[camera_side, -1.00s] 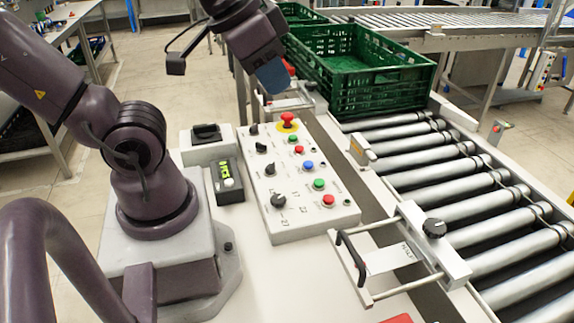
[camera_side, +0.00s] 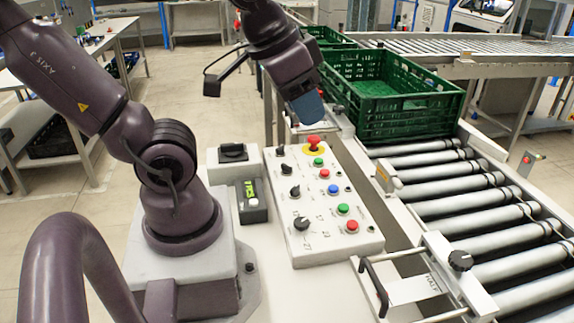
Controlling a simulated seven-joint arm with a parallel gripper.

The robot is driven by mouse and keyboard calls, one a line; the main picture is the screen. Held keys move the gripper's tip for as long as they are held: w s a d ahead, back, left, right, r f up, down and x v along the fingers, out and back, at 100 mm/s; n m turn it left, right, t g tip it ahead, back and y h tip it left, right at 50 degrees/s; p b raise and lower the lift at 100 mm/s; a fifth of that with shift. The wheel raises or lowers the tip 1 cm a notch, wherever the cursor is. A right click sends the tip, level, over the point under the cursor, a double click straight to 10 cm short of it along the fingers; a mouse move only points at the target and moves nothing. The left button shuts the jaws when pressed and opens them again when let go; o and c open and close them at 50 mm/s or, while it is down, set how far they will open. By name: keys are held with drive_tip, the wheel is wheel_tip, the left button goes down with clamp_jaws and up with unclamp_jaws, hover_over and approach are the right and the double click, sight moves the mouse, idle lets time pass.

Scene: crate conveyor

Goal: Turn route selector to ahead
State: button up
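A sloped white control panel (camera_side: 330,249) stands in the middle, with several black rotary selectors down its left side. The largest selector (camera_side: 302,223) is at the near end, with small markings around it. Smaller ones are the third selector (camera_side: 295,191), the second selector (camera_side: 286,168) and the far selector (camera_side: 280,150). The labels are too small to read, so I cannot tell which is the route selector. My gripper (camera_side: 308,108), with a blue tip, hangs above the panel's far end near the red emergency button, apparently touching nothing. Its finger gap is not visible.
A red mushroom button (camera_side: 314,142) and several coloured push buttons share the panel. A white box with a black switch (camera_side: 233,152) and a small display unit (camera_side: 251,200) stand left. A green crate (camera_side: 410,105) and rollers (camera_side: 450,205) lie right. A framed gate (camera_side: 470,285) has a black knob.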

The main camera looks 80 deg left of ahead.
drive_tip(key=w+a+f+n+g, duration=0.3)
drive_tip(key=a+f, duration=0.2)
drive_tip(key=a, duration=0.4)
drive_tip(key=m+g, duration=0.2)
drive_tip(key=m, duration=1.1)
approach(287, 165)
drive_tip(key=f, duration=0.9)
drive_tip(key=shift+w+a+f, duration=0.1)
drive_tip(key=shift+a, duration=0.1)
clamp_jaws()
